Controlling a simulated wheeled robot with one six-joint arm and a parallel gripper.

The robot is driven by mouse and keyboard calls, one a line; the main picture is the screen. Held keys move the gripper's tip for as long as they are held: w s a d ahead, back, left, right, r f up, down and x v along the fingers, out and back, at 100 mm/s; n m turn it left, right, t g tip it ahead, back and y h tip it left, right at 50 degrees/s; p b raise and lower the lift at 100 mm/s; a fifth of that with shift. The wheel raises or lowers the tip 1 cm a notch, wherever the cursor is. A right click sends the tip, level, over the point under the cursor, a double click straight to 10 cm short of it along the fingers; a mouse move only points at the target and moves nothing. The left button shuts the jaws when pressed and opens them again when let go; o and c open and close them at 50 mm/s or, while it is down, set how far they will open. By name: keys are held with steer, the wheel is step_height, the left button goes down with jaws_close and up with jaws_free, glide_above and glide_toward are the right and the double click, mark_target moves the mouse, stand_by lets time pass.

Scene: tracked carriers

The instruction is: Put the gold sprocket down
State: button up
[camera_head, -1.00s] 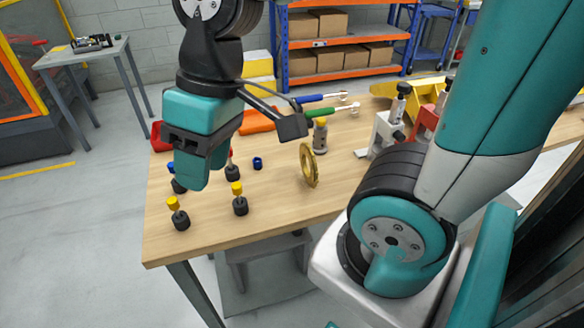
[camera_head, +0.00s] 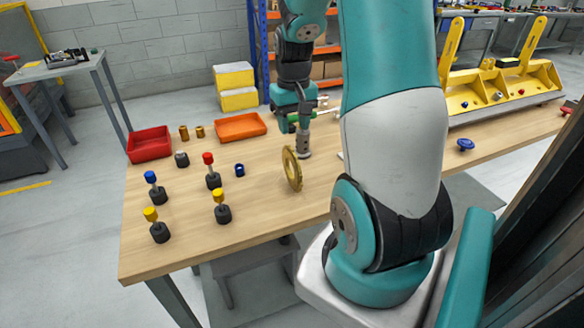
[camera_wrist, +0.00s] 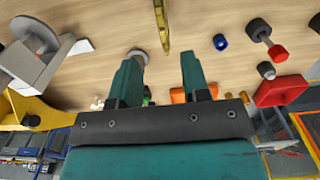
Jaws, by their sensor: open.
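The gold sprocket (camera_head: 291,168) stands on its edge on the wooden table, right of the pegs. It also shows at the top of the wrist view (camera_wrist: 162,28), edge-on, partly cut off by the frame. My gripper (camera_head: 294,122) is over the back of the table, behind the sprocket and apart from it. In the wrist view my gripper (camera_wrist: 163,62) has its two teal fingers spread, with nothing held between them. The sprocket appears beyond the fingertips. A grey cylinder (camera_head: 304,142) stands on the table just behind the sprocket.
Several black-based pegs (camera_head: 160,231) with coloured tops stand at the left. A blue ring (camera_head: 239,170) lies near them. A red tray (camera_head: 149,143) and an orange tray (camera_head: 240,127) are at the back left. A yellow fixture (camera_head: 500,86) is at the right. The front table area is clear.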

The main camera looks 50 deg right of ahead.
mark_target(292, 149)
steer(key=f, duration=0.5)
steer(key=f+p, duration=0.1)
steer(key=f, duration=0.3)
steer(key=shift+w+f, duration=0.2)
steer(key=shift+f, duration=0.15)
jaws_close()
